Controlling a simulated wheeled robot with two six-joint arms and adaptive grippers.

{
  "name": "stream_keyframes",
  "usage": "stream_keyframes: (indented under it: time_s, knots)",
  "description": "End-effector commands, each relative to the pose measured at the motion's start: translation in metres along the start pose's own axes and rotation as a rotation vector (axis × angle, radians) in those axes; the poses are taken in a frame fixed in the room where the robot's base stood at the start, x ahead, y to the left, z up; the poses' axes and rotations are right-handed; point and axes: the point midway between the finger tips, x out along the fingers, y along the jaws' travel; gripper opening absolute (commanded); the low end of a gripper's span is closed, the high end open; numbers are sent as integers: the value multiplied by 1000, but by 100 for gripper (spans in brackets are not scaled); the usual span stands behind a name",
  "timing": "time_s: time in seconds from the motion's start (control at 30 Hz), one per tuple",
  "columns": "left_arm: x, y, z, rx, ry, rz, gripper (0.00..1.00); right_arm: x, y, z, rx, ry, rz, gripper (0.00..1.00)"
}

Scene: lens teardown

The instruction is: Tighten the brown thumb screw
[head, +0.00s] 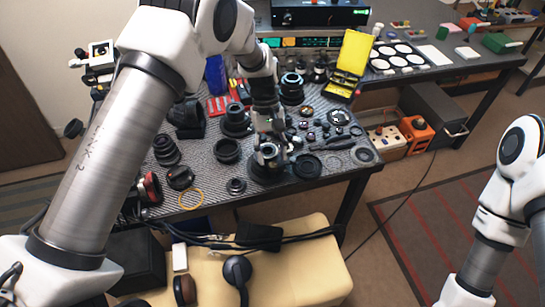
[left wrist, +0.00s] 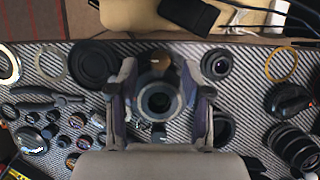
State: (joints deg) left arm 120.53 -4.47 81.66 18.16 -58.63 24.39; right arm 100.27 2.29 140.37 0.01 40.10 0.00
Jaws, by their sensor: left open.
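The brown thumb screw (left wrist: 161,61) shows in the left wrist view as a small brown knob at the upper rim of a round dark lens mount (left wrist: 159,101). My left gripper (left wrist: 161,94) is open, with one finger on each side of the mount. Whether the fingers touch it I cannot tell. In the head view, my left gripper (head: 270,149) points down over the table's front edge area, and the screw cannot be made out there. My right arm stands at the right edge, with its gripper out of frame.
Lens barrels, rings and small parts crowd the patterned mat (head: 217,190) around the gripper. A black ring (left wrist: 95,64) lies close to the left finger in the wrist view. A yellow case (head: 352,58) stands open at the back. A cream bench (head: 300,275) is in front.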

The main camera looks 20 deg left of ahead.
Motion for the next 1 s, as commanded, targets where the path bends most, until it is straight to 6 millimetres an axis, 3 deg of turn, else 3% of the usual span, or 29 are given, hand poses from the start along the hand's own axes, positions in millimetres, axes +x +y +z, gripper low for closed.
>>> stream_keyframes:
  time_s: [0.2,0.4,0.53,1.0]
  knots:
    - [-57,1,0,0,5,5,49,0,0,0,0,0,0,100]
    - [-95,0,0,-1,3,3,49,0,0,0,0,0,0,100]
    - [-103,0,0,-1,2,2,49,0,0,0,0,0,0,100]
    - [-102,0,0,0,1,1,49,0,0,0,0,0,0,100]
